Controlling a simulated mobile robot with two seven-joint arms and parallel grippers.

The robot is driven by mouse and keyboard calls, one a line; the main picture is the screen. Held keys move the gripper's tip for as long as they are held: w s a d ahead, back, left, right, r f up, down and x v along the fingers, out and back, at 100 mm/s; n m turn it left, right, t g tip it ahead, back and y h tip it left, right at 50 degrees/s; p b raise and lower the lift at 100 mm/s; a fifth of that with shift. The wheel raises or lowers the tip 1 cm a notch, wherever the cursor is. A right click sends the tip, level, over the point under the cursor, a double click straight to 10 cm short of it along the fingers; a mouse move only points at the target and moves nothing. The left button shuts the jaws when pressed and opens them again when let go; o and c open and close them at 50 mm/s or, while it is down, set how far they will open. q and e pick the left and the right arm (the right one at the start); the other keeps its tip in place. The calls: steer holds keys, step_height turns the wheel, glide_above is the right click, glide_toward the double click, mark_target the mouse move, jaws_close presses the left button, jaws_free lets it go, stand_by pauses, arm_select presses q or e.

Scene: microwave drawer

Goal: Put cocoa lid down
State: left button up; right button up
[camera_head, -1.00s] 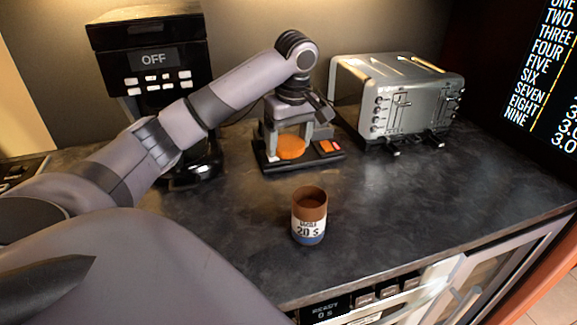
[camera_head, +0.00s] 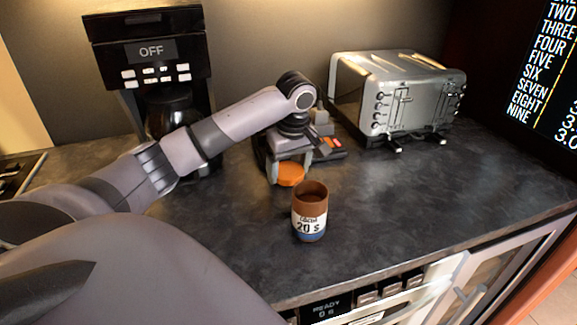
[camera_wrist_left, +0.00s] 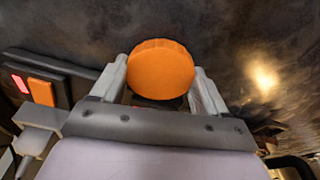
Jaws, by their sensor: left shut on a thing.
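The cocoa lid is an orange disc (camera_head: 290,174). My left gripper (camera_head: 291,172) is shut on it and holds it behind the cocoa can, over the counter. In the left wrist view the lid (camera_wrist_left: 160,69) sits between the two fingers of my gripper (camera_wrist_left: 162,88). The gap between lid and counter is hard to judge. The cocoa can (camera_head: 309,212) stands upright and open on the counter, with a brown top and a label reading 20 s. My right gripper is not in view.
A dark scale-like device with red and orange buttons (camera_head: 329,145) lies behind my left gripper. A silver toaster (camera_head: 395,95) stands at the back right and a black coffee maker (camera_head: 150,55) at the back left. The counter (camera_head: 420,210) right of the can is clear.

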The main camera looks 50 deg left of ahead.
mark_target(292, 175)
arm_select(q)
steer(key=shift+s+d+f+p, duration=0.15)
steer(key=shift+f+p, duration=0.15)
steer(key=shift+f, duration=0.2)
steer(key=o, duration=1.2)
steer(key=shift+f, duration=0.15)
steer(key=shift+c, duration=0.2)
steer(key=shift+r+b, duration=0.35)
steer(key=shift+b, duration=0.35)
step_height(292, 175, up, 13)
steer(key=d+p, duration=0.1)
steer(key=p, duration=0.3)
steer(key=shift+s+d+f+p, duration=0.15)
steer(key=shift+d+p, duration=0.05)
steer(key=shift+p, duration=0.2)
